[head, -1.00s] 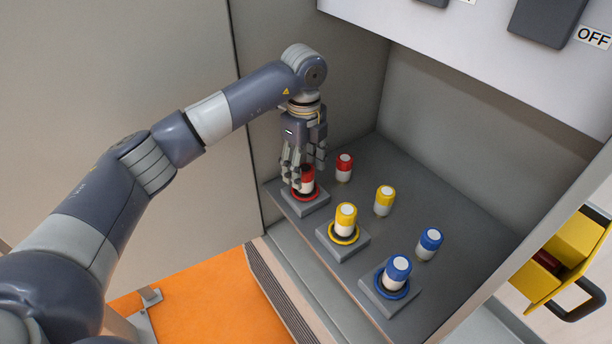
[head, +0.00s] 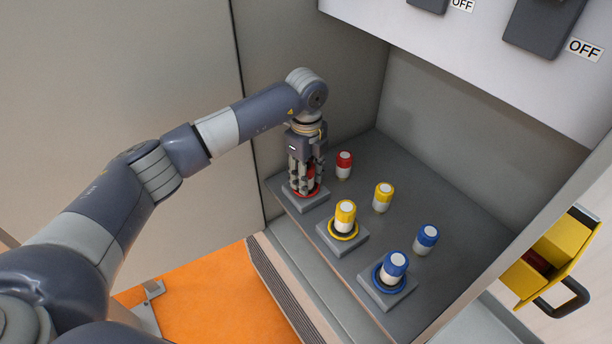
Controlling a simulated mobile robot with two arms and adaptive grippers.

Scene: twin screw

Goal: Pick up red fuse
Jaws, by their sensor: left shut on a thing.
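A red fuse (head: 311,172) stands in the red-ringed socket (head: 318,199) at the front left of the cabinet shelf. My left gripper (head: 304,184) points down over it and is shut on it, so its fingers hide most of the fuse. A second red and white fuse (head: 344,165) stands upright on the shelf behind and to the right, apart from the gripper. My right gripper does not show.
Yellow fuses stand in a ringed socket (head: 344,217) and behind it (head: 383,197). Blue fuses stand in a socket (head: 394,268) and behind it (head: 426,240). The cabinet walls enclose the shelf (head: 450,195).

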